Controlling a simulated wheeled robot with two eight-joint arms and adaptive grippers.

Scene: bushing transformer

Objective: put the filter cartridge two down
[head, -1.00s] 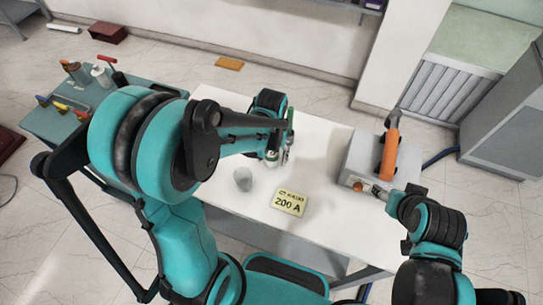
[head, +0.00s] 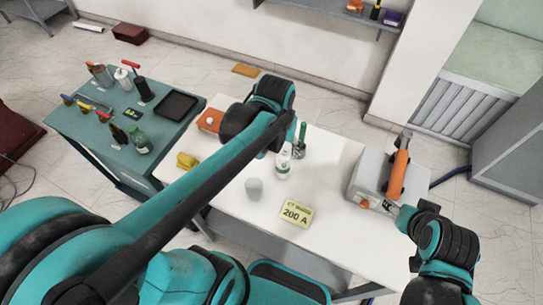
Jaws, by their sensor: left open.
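A white cylinder with a green band (head: 283,167), which looks like filter cartridge two, stands upright on the white table (head: 330,165). I cannot read any label on it. My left gripper (head: 299,143) is open and points down just right of and behind the cylinder. Whether its fingers touch the cylinder I cannot tell. My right gripper (head: 386,205) is at the front of a grey box with an orange handle (head: 372,178), close to its small orange knob (head: 364,203). Its finger gap is too small to make out.
An orange item (head: 210,120) and a yellow item (head: 187,160) lie at the table's left. A teal table (head: 75,125) holds bottles, tools and a black tray (head: 176,104).

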